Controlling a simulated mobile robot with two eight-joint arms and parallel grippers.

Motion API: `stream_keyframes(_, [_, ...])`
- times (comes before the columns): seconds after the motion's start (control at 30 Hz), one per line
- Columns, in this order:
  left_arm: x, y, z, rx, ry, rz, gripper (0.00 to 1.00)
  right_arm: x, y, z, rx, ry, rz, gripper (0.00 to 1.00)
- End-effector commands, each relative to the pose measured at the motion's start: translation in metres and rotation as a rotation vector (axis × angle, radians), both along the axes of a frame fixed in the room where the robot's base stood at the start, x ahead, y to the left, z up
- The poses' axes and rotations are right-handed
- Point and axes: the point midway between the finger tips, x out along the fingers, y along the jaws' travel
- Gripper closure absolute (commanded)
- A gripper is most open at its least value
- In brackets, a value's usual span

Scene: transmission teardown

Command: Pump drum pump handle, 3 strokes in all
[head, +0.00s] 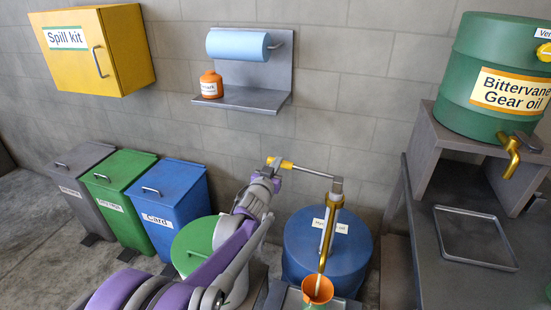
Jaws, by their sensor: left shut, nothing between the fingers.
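The blue drum (300,259) stands on the floor at lower centre, with a white label partly covered by the pump. The brass and grey drum pump (330,222) rises from it. Its handle (312,171) runs left from the pump head, slightly raised towards a yellow grip (286,164). The pump's spout slants down to an orange funnel or cup (317,289). My left gripper (270,172) is shut, with its tips right by the yellow grip from below left. Whether they touch it I cannot tell. My right gripper is not in view.
A green-lidded drum (196,244) stands left of the blue drum, partly behind my arm. Grey (79,185), green (117,197) and blue bins (168,211) line the wall. A bench (443,267) with a gear oil barrel (493,80) is at right. A wall shelf (243,98) hangs above.

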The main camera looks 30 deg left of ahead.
Motion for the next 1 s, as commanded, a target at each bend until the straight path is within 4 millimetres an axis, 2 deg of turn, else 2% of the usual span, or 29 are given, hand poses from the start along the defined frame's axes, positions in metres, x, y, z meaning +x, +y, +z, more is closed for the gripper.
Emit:
stream_keyframes(0.03, [0.000,0.000,-0.011,-0.029,-0.004,0.002,1.00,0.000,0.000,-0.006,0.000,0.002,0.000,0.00])
stream_keyframes(0.1, [0.000,0.000,-0.018,-0.071,-0.014,0.002,1.00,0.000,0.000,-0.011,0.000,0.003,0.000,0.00])
stream_keyframes(0.4, [0.000,-0.001,-0.040,-0.102,-0.021,0.002,1.00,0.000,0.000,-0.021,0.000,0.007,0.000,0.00])
stream_keyframes(1.0, [0.000,-0.002,-0.044,-0.099,-0.018,0.003,1.00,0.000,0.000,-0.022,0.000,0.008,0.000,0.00])
